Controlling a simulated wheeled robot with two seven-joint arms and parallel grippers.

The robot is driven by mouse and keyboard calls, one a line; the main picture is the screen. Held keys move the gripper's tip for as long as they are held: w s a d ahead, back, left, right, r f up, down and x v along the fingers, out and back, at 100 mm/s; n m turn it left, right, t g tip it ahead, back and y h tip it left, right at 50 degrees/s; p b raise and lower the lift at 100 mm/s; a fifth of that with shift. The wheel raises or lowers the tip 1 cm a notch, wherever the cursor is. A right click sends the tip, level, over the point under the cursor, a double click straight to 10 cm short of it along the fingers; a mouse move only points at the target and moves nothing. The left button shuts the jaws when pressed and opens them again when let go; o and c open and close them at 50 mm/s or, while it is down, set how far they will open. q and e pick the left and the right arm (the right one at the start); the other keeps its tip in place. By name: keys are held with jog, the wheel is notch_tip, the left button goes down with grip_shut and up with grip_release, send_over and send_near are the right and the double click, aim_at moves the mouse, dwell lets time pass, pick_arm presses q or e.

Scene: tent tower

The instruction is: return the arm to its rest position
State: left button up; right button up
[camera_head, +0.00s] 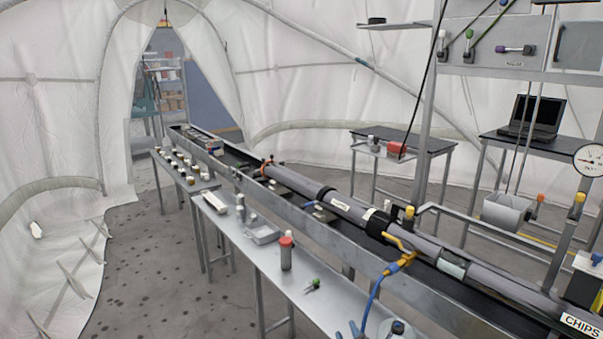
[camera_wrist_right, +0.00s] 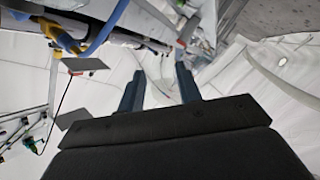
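My right gripper (camera_head: 349,331) shows only as blue fingertips at the bottom edge of the head view, in front of the bench's near end. In the right wrist view my right gripper (camera_wrist_right: 160,88) has its two blue fingers well apart, with nothing between them. The white tent wall shows behind the gap. The rest of my right arm is out of the head view. My left gripper and left arm are in neither view.
A metal bench (camera_head: 262,262) holds a red-capped jar (camera_head: 286,254), a green-topped item (camera_head: 313,286) and a tray (camera_head: 262,234). Behind it runs a long grey tube (camera_head: 345,205) with a yellow fitting (camera_head: 400,264) and blue hose (camera_head: 373,300). Floor (camera_head: 150,270) at left is clear.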

jog(key=s+d+f+m+g, duration=0.2)
jog(key=s+d+f+g, duration=0.15)
jog(key=s, duration=0.85)
jog(key=s+d+f+m+g+h, duration=0.1)
jog(key=s+d+f+m+g, duration=0.3)
jog(key=s, duration=0.8)
jog(key=s+d+f+m+g, duration=0.1)
jog(key=s+d+f+g, duration=0.3)
jog(key=s, duration=0.8)
jog(key=s+a+f+g, duration=0.1)
jog(key=a+f, duration=0.2)
jog(key=f, duration=1)
jog(key=s+a+f+g, duration=0.1)
jog(key=a+f, duration=0.3)
jog(key=f, duration=0.9)
jog(key=shift+s+a+f+g+y, duration=0.15)
jog(key=shift+s+f+g+y, duration=0.2)
jog(key=shift+g, duration=0.3)
